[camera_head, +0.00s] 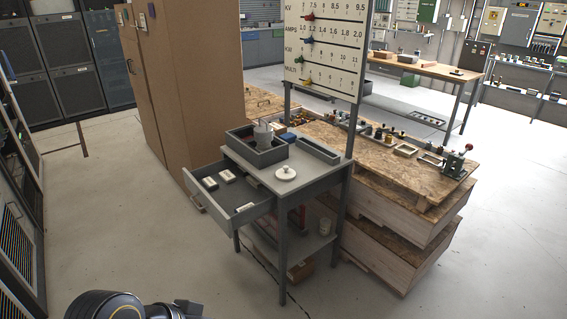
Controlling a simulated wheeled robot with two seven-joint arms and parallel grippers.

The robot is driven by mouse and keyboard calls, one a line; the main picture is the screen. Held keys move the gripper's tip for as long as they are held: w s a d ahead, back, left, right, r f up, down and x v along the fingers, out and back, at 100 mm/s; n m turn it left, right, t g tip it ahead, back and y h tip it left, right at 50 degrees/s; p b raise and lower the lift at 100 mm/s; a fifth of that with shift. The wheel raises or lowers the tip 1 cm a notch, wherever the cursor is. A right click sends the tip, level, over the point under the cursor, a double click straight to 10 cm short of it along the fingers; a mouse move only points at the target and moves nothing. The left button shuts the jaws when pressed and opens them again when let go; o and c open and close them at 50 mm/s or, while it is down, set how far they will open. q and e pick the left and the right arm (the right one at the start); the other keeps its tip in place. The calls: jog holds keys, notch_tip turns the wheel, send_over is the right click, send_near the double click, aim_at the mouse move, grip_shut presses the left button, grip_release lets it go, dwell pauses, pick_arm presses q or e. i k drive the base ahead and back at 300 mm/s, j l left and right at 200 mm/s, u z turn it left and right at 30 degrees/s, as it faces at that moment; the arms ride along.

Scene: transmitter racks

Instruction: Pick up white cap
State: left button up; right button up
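The white cap (286,173) is a round, low lid with a small knob on top. It lies on the bare front part of the top of a small grey table (305,172), right of the open drawer. Nothing touches it from above. A dark, rounded part of my own arm shows at the bottom left edge, well below and left of the table. No gripper fingers show there, and my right gripper is not in view.
An open grey drawer (238,193) with small boxes juts left from the table. A grey tray (257,150) holding a pale container stands behind the cap. A meter board (325,45) rises behind. Wooden crates (400,215) stand right. Floor in front is clear.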

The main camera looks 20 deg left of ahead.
aim_at(285, 174)
jog(key=i+l+u, duration=0.1)
jog(key=i+u, duration=0.4)
jog(key=i+l+u, duration=0.25)
jog(key=u, duration=0.25)
jog(key=i+l+u, duration=0.6)
jog(key=l+u, duration=0.35)
jog(key=i+l+u, duration=0.15)
jog(key=l+u, duration=0.85)
jog(key=l, duration=0.2)
